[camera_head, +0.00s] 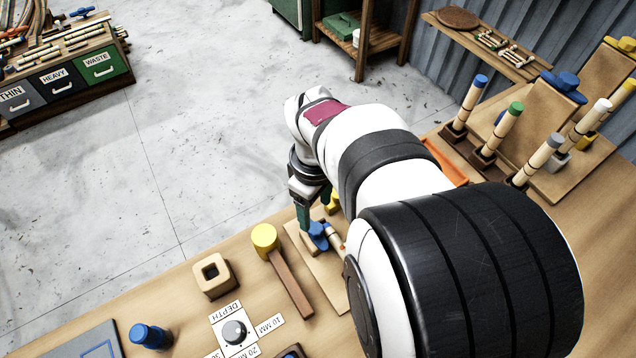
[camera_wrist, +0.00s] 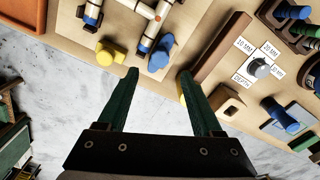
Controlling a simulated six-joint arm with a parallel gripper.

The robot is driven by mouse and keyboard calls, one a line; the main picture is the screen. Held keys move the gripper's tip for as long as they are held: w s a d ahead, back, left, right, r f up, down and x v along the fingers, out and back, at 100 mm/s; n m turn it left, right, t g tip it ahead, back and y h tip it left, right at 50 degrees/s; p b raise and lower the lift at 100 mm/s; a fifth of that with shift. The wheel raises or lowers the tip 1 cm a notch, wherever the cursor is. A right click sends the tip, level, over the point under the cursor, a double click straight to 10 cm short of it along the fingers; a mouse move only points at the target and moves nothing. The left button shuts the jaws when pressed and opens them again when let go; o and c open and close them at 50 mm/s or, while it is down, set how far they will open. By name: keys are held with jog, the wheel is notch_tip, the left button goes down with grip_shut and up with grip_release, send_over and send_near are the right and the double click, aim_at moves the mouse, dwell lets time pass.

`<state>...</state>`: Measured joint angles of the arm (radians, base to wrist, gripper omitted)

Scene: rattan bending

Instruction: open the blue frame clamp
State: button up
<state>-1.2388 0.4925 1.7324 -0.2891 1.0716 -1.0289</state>
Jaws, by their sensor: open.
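The blue frame clamp (camera_head: 317,236) sits on a wooden board (camera_head: 333,277) near the bench edge, beside a light rattan frame piece with dark and orange bands. In the wrist view the clamp (camera_wrist: 160,52) shows between and just beyond my fingertips, at the end of a rattan rod (camera_wrist: 151,33). My gripper (camera_head: 305,226) is above it, with its green fingers spread and empty. In the wrist view the fingers (camera_wrist: 158,73) stand wide apart, one on each side of the clamp. Whether they touch it, I cannot tell. My arm hides part of the board in the head view.
A yellow frame clamp (camera_wrist: 108,53) is close to the left finger in the wrist view. A yellow-headed mallet (camera_head: 283,272) lies beside the board, its head partly behind my right finger in the wrist view. A square wooden block (camera_head: 212,276) and a depth dial (camera_head: 235,332) stand nearby.

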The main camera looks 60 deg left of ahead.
notch_tip(320, 180, up, 8)
jog(key=shift+r, duration=0.2)
jog(key=w+d+r+m, duration=0.2)
jog(key=w+d+m, duration=0.2)
jog(key=d+m, duration=0.5)
jog(key=w+d+r+m, duration=0.1)
jog(key=w+d+m, duration=0.35)
jog(key=d, duration=0.95)
jog(key=s+d+f+m+y, duration=0.1)
jog(key=s+d+f+m, duration=0.2)
jog(key=s+d+m, duration=0.6)
jog(key=d+m, duration=0.3)
jog(key=m, duration=0.2)
jog(key=shift+d+f+m+y, duration=0.15)
jog(key=shift+f+m+y, duration=0.1)
jog(key=shift+m+y, duration=0.15)
